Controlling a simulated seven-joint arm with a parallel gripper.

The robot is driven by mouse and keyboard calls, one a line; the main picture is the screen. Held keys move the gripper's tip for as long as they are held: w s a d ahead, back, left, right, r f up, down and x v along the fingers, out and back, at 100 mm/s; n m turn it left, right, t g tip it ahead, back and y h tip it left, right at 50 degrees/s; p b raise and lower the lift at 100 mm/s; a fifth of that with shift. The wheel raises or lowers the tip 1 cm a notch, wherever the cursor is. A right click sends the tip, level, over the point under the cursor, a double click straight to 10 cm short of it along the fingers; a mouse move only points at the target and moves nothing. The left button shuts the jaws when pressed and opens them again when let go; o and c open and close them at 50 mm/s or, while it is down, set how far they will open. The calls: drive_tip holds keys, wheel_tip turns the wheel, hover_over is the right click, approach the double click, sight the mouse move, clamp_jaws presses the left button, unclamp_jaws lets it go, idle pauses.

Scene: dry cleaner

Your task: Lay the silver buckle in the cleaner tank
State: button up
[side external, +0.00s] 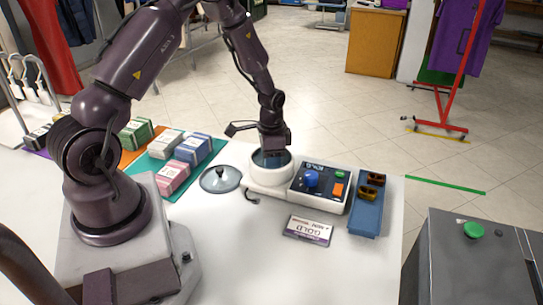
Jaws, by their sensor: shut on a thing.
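The cleaner tank (256,176) is a white round tub with dark inside, joined to a control box on the table. My gripper (271,157) points down into the tank's open mouth, with its fingertips at or just below the rim. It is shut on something. The thing between its fingers is hidden by the gripper and the tank wall, and no silver buckle shows clearly anywhere else. I cannot tell whether the held thing touches the tank floor.
The control box (320,188) has a blue knob and an orange switch. A glass lid (220,180) lies left of the tank. A blue tray (366,218) holds dark, gold-toned pieces at the right. A "GOLD" labelled packet (308,230) lies in front. Several boxes (193,149) stand at the left.

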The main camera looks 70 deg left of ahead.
idle(0.3)
drive_tip(key=o, duration=1)
drive_tip(key=shift+r, duration=4)
